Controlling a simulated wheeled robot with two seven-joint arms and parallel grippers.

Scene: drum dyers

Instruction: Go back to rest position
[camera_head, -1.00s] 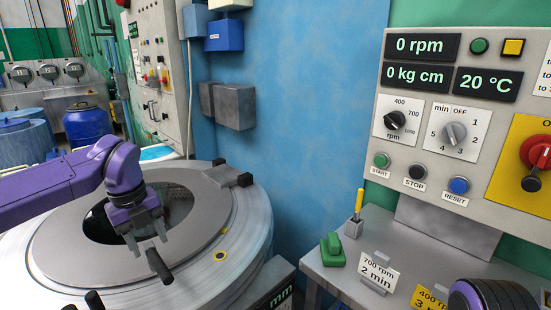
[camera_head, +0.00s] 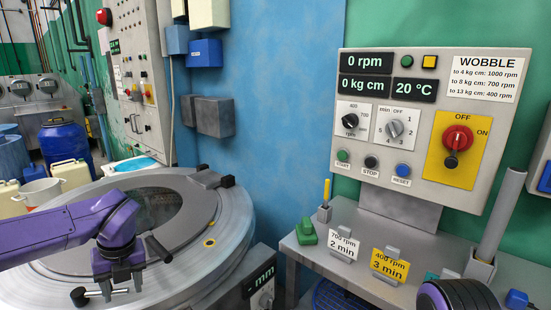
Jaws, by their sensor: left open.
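My left gripper (camera_head: 121,287) is open, its jaws pointing down at the near left side of the drum machine (camera_head: 232,232). I see nothing between its fingers. The round grey lid (camera_head: 205,208) with a dark window (camera_head: 155,203) lies on the drum, and my left arm passes over its near left part. A black lid handle (camera_head: 158,249) stands right of the gripper, apart from it. A black knob (camera_head: 78,297) is just left of the fingers; I cannot tell whether they touch it. Part of my right arm shows at the bottom right; its gripper is out of view.
The control panel (camera_head: 408,205) reads 0 rpm, 0 kg cm and 20 °C. Below it, a grey table (camera_head: 375,296) bears a white sign (camera_head: 342,245), a yellow sign (camera_head: 390,264) and a green block (camera_head: 306,232). Blue barrels and white canisters stand at the far left.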

